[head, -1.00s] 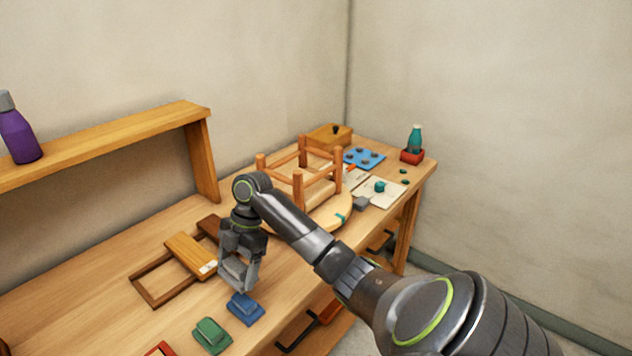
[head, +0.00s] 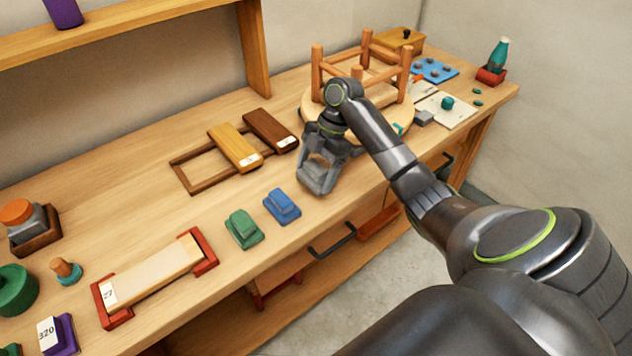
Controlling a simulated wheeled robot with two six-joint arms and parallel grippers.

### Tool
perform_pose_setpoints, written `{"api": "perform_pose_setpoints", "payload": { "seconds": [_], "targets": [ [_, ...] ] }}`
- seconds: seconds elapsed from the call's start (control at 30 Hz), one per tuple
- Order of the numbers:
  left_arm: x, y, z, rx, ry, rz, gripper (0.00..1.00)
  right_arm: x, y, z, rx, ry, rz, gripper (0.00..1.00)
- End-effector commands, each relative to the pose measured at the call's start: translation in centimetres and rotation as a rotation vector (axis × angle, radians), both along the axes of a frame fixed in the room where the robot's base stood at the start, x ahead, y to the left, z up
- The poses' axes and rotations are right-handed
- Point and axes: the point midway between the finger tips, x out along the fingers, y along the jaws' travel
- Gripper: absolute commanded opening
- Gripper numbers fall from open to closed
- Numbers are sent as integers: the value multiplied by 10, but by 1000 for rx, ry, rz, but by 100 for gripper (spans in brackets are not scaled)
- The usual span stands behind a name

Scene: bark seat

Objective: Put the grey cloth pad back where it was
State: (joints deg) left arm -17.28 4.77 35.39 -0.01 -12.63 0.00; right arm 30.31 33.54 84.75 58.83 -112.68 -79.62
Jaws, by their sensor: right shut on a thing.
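My right gripper (head: 317,186) points down over the bench, to the right of the blue pad (head: 282,206). It is shut on the grey cloth pad (head: 318,175), which is partly hidden by the fingers and close to them in colour. I cannot tell whether the pad touches the bench top or hangs just above it. The green pad (head: 243,229) lies left of the blue one, in the same row near the front edge. My left gripper is not in view.
A wooden frame with yellow (head: 235,147) and brown (head: 270,131) blocks lies behind the pads. An upturned stool (head: 362,82) stands behind my right wrist. A red-ended board holder (head: 155,277) lies to the left. Bare bench surrounds the pad row.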

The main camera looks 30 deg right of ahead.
Motion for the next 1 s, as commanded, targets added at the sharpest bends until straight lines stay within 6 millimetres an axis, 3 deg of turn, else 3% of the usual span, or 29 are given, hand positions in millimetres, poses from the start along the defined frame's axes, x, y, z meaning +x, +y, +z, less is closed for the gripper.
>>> {"api": "perform_pose_setpoints", "payload": {
  "seconds": [0.2,0.6,0.63,0.77,1.0],
  "targets": [
    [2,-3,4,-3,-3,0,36,-1,1,-28,1,2,1,55],
    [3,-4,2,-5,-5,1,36,0,0,-34,1,1,0,55],
    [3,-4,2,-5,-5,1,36,0,0,-34,1,1,0,79],
    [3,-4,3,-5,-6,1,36,-1,0,-34,1,1,0,96],
    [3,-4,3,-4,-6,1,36,-1,0,-33,0,1,0,98]
  ]
}}
